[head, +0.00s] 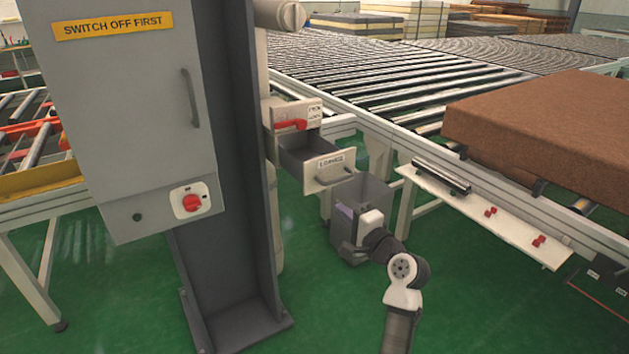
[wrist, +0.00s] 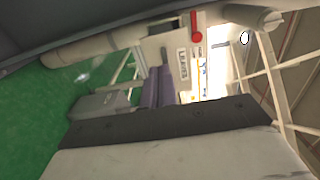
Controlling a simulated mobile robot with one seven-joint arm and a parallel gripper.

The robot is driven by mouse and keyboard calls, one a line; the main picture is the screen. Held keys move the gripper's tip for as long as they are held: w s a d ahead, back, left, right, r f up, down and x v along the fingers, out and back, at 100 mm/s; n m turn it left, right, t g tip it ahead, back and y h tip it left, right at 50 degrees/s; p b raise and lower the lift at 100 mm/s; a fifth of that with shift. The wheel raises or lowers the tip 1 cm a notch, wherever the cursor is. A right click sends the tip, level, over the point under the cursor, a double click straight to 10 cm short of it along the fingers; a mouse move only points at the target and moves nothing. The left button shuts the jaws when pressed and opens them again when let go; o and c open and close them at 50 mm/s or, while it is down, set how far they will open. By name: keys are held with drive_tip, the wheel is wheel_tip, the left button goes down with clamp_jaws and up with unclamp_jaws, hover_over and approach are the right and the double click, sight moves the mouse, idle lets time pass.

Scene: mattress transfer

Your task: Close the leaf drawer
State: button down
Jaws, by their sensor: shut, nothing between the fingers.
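The leaf drawer (head: 310,150) stands pulled out from its cabinet below the conveyor, and its dark inside shows in the head view. Its pale front (head: 330,171) carries a label and a handle. In the wrist view the labelled front (wrist: 178,58) appears turned on its side, beyond my fingers. My gripper (head: 343,209) is low, just below the drawer front, beside the grey bin. Its purplish fingers (wrist: 158,75) are shut and empty in the wrist view. I cannot tell whether they touch the drawer.
A panel with a red handle (head: 292,125) sits above the drawer. A grey post (head: 236,230) and switch cabinet (head: 145,110) stand left. A brown mattress (head: 545,125) lies on the conveyor at right.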

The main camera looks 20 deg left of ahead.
sight(308, 181)
drive_tip(key=p+x, duration=0.2)
drive_tip(key=x, duration=0.4)
drive_tip(key=p+x, duration=0.1)
drive_tip(key=x, duration=0.5)
drive_tip(key=shift+a+r+p, duration=0.2)
drive_tip(key=shift+a+p, duration=0.05)
drive_tip(key=shift+p, duration=0.15)
drive_tip(key=shift+w+a+f, duration=0.1)
drive_tip(key=shift+w+a, duration=0.25)
